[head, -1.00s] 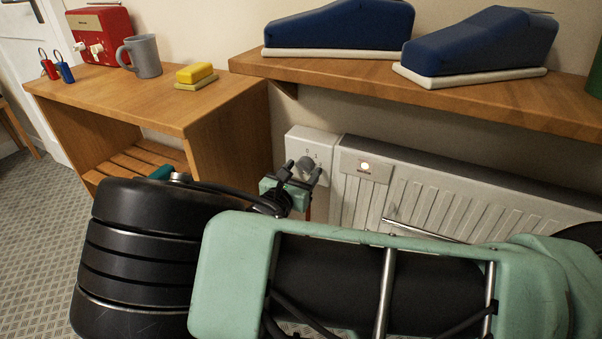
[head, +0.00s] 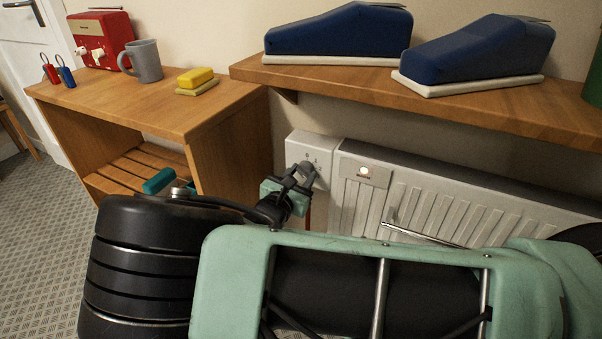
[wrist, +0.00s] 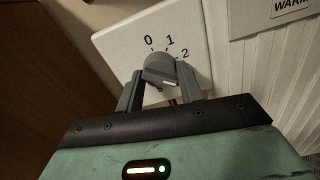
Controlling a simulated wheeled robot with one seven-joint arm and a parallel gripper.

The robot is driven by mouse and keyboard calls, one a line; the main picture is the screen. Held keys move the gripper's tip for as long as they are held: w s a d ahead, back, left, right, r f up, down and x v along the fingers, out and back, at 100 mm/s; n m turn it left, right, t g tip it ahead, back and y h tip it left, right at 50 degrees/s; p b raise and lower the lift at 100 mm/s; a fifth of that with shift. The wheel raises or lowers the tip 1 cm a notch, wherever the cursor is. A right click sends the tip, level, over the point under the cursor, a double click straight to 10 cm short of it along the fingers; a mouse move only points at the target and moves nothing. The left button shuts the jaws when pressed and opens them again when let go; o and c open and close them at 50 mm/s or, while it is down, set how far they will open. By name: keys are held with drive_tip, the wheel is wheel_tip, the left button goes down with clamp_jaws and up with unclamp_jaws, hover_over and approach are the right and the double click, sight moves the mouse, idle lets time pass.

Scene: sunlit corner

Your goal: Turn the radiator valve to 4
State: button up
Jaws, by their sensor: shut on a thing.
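The radiator valve is a grey knob (head: 307,168) on a white plate (head: 293,150) at the left end of the radiator (head: 440,200). In the wrist view the knob (wrist: 160,68) sits between the two fingers of my gripper (wrist: 160,84), which is shut on it. The numbers 0, 1 and 2 show on the plate (wrist: 120,45) around the knob's upper side; the rest of the scale is hidden by the knob and fingers. A small pale mark shows low on the knob, but I cannot tell the exact setting. My gripper (head: 302,175) is tilted in the head view.
A wooden shelf (head: 450,105) with two blue covered items (head: 340,30) overhangs the radiator. A wooden table (head: 150,100) at left holds a grey mug (head: 145,60), a red box (head: 100,35), a yellow block (head: 195,77) and two padlock-like items.

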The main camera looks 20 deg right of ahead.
drive_tip(key=m+p, duration=0.2)
drive_tip(key=m, duration=0.1)
drive_tip(key=shift+r, duration=0.1)
drive_tip(key=shift+m+p, duration=0.65)
drive_tip(key=shift+m, duration=0.95)
drive_tip(key=shift+f, duration=0.2)
drive_tip(key=o, duration=1)
drive_tip(key=shift+a+r, duration=0.1)
drive_tip(key=p+v, duration=0.1)
drive_tip(key=v, duration=1.6)
drive_tip(key=shift+s+a, duration=0.1)
drive_tip(key=shift+s, duration=0.05)
